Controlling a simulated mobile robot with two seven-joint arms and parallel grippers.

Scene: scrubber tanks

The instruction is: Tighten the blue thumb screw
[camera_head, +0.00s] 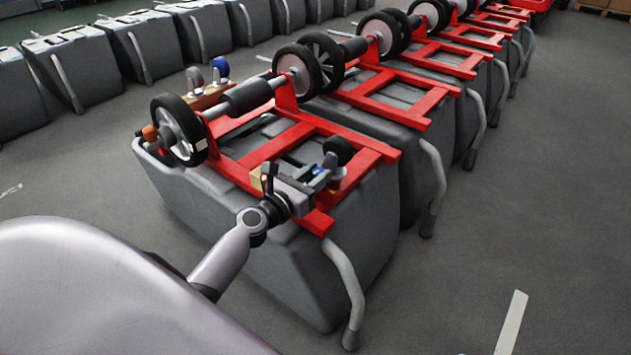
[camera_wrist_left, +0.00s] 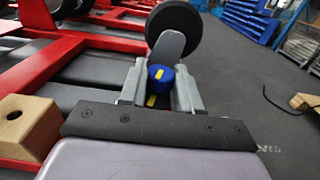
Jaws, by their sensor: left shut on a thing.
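The blue thumb screw (camera_wrist_left: 160,74) has yellow marks and sits between the two grey fingers in the left wrist view. A small patch of it shows in the head view (camera_head: 318,171). My left gripper (camera_head: 318,178) reaches in from the left over the near end of the red frame (camera_head: 270,150) and is shut on the blue thumb screw. Its fingers also show in the left wrist view (camera_wrist_left: 160,92). A black caster wheel (camera_head: 340,150) on a grey bracket stands just beyond the screw; it is large in the left wrist view (camera_wrist_left: 173,28). My right gripper is not in view.
A wooden block (camera_wrist_left: 25,126) with a hole lies left of the gripper. The red frame rests on a grey tank (camera_head: 370,215). A wheel (camera_head: 179,130) and a blue-topped part (camera_head: 220,67) are at its far end. More tanks stand behind; floor (camera_head: 530,220) is clear at right.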

